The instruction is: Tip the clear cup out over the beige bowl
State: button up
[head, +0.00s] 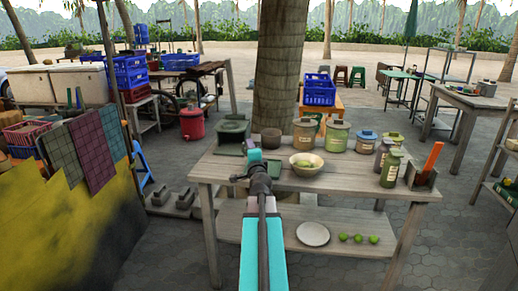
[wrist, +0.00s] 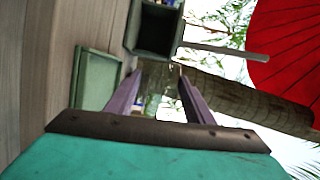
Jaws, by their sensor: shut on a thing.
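My gripper (wrist: 160,82) is shut on the clear cup (wrist: 168,84), which shows only faintly between the two purple fingers in the wrist view. How far the cup tilts and what is in it cannot be told. In the head view my gripper (head: 251,149) is over the table, left of the beige bowl (head: 306,170), and the cup cannot be made out there.
A brown mortar (head: 271,138) stands behind my gripper. Several lidded canisters (head: 337,138) stand to the right of it. A dark green box (head: 233,127) is at the table's back left. A white plate (head: 312,234) and limes (head: 358,239) lie on the lower shelf.

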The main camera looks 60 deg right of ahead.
jog(key=w+a+f+n+t+y, duration=0.25)
jog(key=w+a+y, duration=0.35)
jog(key=a, duration=0.6)
jog(key=w+a+f+n+t+y, duration=0.1)
jog(key=w+a+f+n+y, duration=0.25)
jog(key=w+a, duration=0.55)
jog(key=w+a+f+n+t+y, duration=0.2)
jog(key=w+a+n+y, duration=0.25)
jog(key=a, duration=0.95)
jog(key=s+a+f+n+g+y+b, duration=0.1)
jog(key=a+n+y, duration=0.4)
jog(key=a, duration=1.2)
jog(key=s+a+f+n+g+y+b, duration=0.2)
jog(key=a+n+g+y, duration=0.3)
jog(key=a, duration=1.2)
jog(key=s+g+y, duration=0.1)
jog(key=y, duration=0.3)
jog(key=shift+s+f+b, duration=0.2)
jog(key=shift+f+b, duration=0.1)
jog(key=shift+f, duration=0.05)
jog(key=shift+d+n+g, duration=0.2)
jog(key=shift+n+g, duration=0.05)
